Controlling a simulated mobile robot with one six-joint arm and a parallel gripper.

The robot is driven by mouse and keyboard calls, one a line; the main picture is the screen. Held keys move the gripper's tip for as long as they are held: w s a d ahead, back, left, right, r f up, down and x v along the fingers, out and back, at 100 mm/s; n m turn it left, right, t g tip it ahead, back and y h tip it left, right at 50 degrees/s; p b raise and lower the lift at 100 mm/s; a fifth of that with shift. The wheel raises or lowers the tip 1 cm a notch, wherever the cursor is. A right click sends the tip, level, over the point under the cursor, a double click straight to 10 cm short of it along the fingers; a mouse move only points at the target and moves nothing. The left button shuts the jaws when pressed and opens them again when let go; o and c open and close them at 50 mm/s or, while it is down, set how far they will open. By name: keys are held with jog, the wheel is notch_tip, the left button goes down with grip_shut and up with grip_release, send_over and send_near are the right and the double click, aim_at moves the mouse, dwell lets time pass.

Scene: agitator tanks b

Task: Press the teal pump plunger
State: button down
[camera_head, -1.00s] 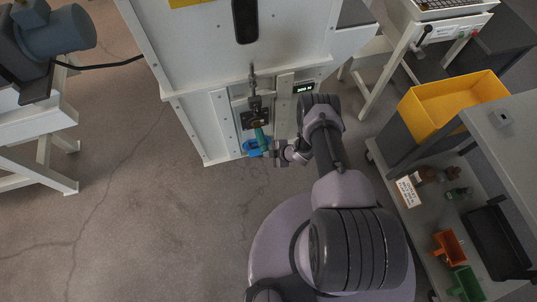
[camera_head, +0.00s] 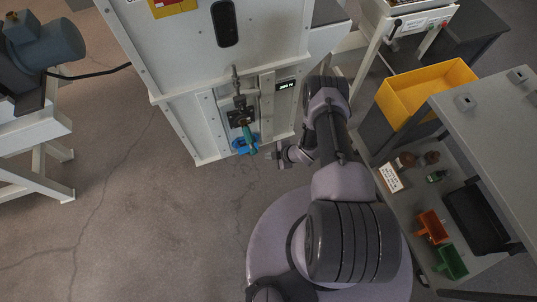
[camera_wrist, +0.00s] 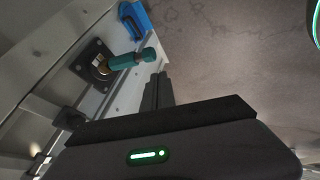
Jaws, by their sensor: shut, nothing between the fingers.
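The teal pump plunger (camera_head: 249,139) sticks out from a dark square flange (camera_head: 240,117) on the lower front of the white cabinet. In the wrist view the plunger (camera_wrist: 133,59) shows as a teal cylinder with a small cap at its outer end, above the dark flange-side fingers. My gripper (camera_head: 271,155) is shut and empty, just right of the plunger in the head view, with a small gap visible there. In the wrist view my gripper's fingers (camera_wrist: 158,88) lie just below the plunger's outer end; whether they touch it is not clear.
A blue part (camera_head: 240,147) sits beside the plunger, also in the wrist view (camera_wrist: 139,17). The white cabinet (camera_head: 190,60) has a small lit display (camera_head: 286,84). A grey shelf with a yellow bin (camera_head: 425,90) stands right. Floor is clear at lower left.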

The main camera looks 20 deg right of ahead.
aim_at(252, 147)
dwell(0.3)
jog(key=s+f+p, duration=0.1)
jog(key=f, duration=0.1)
jog(key=s+f+p, duration=0.1)
jog(key=s+f, duration=0.1)
jog(key=shift+d+f, duration=0.1)
jog(key=shift+d, duration=0.1)
jog(key=w+a+f+b, duration=0.4)
jog(key=w+f+b, duration=0.3)
jog(key=w, duration=0.2)
jog(key=shift+b, duration=0.35)
jog(key=shift+r, duration=0.2)
